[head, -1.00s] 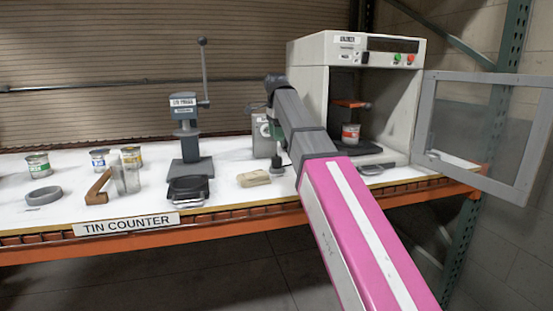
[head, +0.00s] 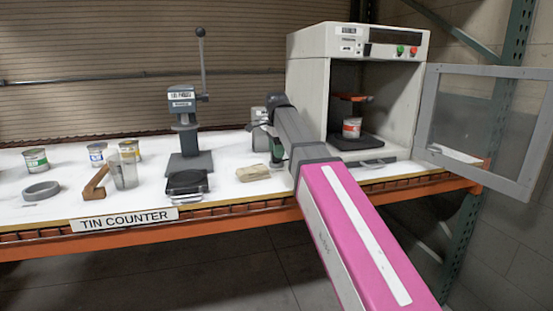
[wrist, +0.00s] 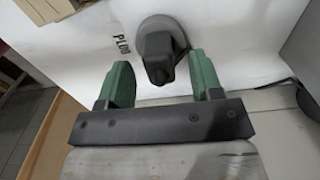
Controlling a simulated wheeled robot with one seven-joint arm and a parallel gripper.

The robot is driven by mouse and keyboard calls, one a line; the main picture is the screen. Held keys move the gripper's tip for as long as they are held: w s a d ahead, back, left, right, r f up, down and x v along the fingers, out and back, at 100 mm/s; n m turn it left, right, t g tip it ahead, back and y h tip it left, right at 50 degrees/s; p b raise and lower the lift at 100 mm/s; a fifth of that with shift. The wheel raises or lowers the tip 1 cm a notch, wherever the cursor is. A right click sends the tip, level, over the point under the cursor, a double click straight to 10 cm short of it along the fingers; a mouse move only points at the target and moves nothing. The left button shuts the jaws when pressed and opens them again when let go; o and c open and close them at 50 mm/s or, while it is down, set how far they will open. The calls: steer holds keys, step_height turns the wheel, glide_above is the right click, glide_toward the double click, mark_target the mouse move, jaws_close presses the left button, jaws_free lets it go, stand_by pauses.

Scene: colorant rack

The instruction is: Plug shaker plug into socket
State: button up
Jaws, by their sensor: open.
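In the wrist view the dark plug (wrist: 160,57) stands on a round grey base on the white counter, beside the printed word PLUG. My gripper (wrist: 162,78) is open, with its green fingers on either side of the plug's near end; I cannot tell whether they touch it. In the head view my gripper is mostly hidden behind my arm, and the plug cannot be made out. The shaker (head: 306,95) is the pale cabinet at the right with its door open and a tin (head: 352,128) inside. A grey box (head: 259,140) stands left of the shaker, partly hidden by my arm; I cannot make out a socket.
The open shaker door (head: 484,125) sticks out at the right. A lever press (head: 184,125), a black tray (head: 187,183), a beige block (head: 252,173) and several tins stand to the left on the counter. A dark cable lies right of the plug.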

steer(key=shift+f, duration=0.8)
steer(key=c, duration=1)
steer(key=shift+r, duration=0.1)
